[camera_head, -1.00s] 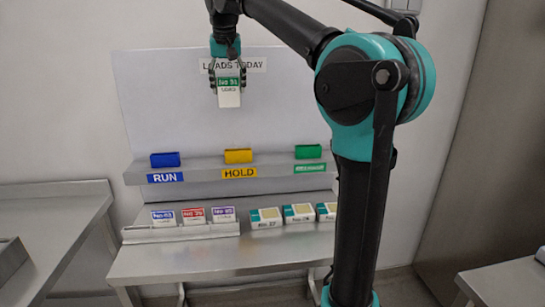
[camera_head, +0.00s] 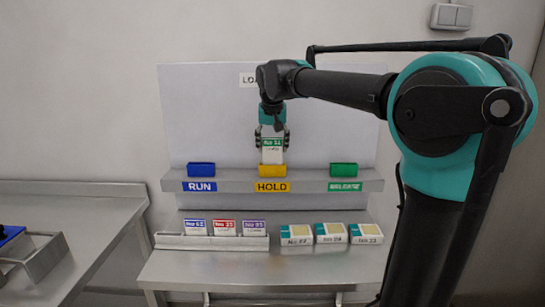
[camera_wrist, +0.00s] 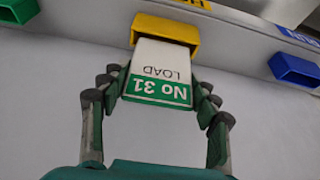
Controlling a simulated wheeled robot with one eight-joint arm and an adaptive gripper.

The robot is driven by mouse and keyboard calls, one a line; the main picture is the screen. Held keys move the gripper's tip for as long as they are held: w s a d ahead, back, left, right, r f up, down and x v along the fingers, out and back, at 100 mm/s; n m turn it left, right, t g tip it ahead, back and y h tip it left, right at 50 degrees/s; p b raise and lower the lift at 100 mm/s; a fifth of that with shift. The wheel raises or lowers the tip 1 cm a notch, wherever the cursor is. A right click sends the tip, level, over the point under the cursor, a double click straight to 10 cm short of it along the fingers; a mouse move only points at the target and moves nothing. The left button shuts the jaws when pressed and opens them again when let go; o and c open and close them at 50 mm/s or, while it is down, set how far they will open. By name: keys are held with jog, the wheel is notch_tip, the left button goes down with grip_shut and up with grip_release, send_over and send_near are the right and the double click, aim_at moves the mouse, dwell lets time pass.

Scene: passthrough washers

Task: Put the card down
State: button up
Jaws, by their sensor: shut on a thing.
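My gripper (camera_head: 271,143) is shut on a white card (camera_head: 272,155) with a green band marked No 31. In the wrist view the card (camera_wrist: 164,62) sits between the fingers, its green end (camera_wrist: 158,91) nearest my palm and its plain end at the mouth of the yellow holder (camera_wrist: 166,29). In the head view the yellow holder (camera_head: 272,171) is on the shelf above the HOLD label (camera_head: 272,187), with the card upright right above it. The card's lower end meets or enters the holder; how deep I cannot tell.
A blue holder (camera_head: 201,169) above RUN and a green holder (camera_head: 343,170) flank it on the shelf (camera_head: 309,180); both look empty. Below, three cards stand in a rack (camera_head: 212,243) beside three small boxes (camera_head: 330,232). A side table (camera_head: 92,225) stands left.

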aim_at(272, 154)
jog(key=shift+f, duration=1.95)
jog(key=shift+s+f, duration=0.15)
jog(key=shift+f, duration=0.2)
jog(key=o, duration=1.1)
jog(key=shift+f, duration=0.15)
jog(key=shift+o, duration=0.2)
jog(key=shift+r, duration=0.35)
jog(key=v, duration=1.2)
jog(key=shift+r, duration=0.2)
jog(key=shift+f, duration=0.1)
